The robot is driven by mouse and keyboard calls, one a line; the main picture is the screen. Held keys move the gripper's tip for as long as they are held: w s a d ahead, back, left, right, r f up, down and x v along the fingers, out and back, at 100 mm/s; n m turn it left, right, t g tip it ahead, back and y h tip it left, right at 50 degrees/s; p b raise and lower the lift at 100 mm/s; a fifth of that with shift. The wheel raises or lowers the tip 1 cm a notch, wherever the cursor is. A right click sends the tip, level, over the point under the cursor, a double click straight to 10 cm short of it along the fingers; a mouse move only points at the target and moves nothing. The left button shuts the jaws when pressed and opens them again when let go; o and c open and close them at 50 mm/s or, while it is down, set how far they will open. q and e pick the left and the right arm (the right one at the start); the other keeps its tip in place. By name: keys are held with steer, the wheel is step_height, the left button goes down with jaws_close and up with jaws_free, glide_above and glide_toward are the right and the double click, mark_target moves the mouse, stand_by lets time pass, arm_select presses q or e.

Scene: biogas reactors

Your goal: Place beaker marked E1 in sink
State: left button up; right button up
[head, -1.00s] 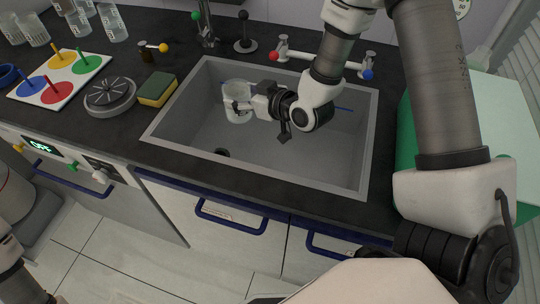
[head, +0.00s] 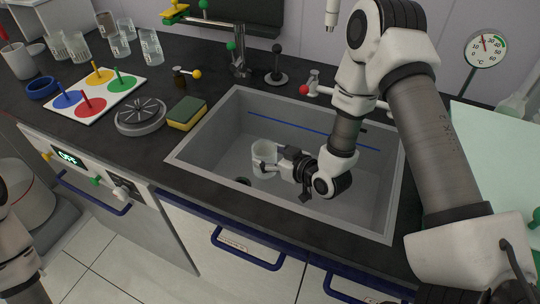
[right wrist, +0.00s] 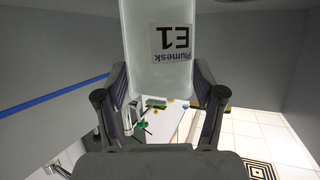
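The clear beaker (head: 263,151) is inside the outline of the grey sink (head: 222,116), near its left part, and looks upright. In the right wrist view, its label reads E1 (right wrist: 171,42), upside down in the picture. My right gripper (head: 270,164) has its fingers on both sides of the beaker and looks shut on it. The fingers also show in the right wrist view (right wrist: 160,78). I cannot tell whether the beaker's base touches the sink floor. My left arm shows at the lower left edge; its gripper is out of view.
A yellow-green sponge (head: 187,113) and a round grey device (head: 140,115) stand left of the sink. A coloured peg board (head: 96,95) and several beakers (head: 120,38) are farther left. The tap (head: 238,60) and red-knobbed valve (head: 304,90) stand behind the sink.

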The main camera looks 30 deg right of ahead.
steer(key=shift+o, duration=1)
steer(key=shift+r, duration=0.3)
steer(key=v, duration=0.7)
steer(key=shift+s+p, duration=0.2)
steer(key=shift+p, duration=0.15)
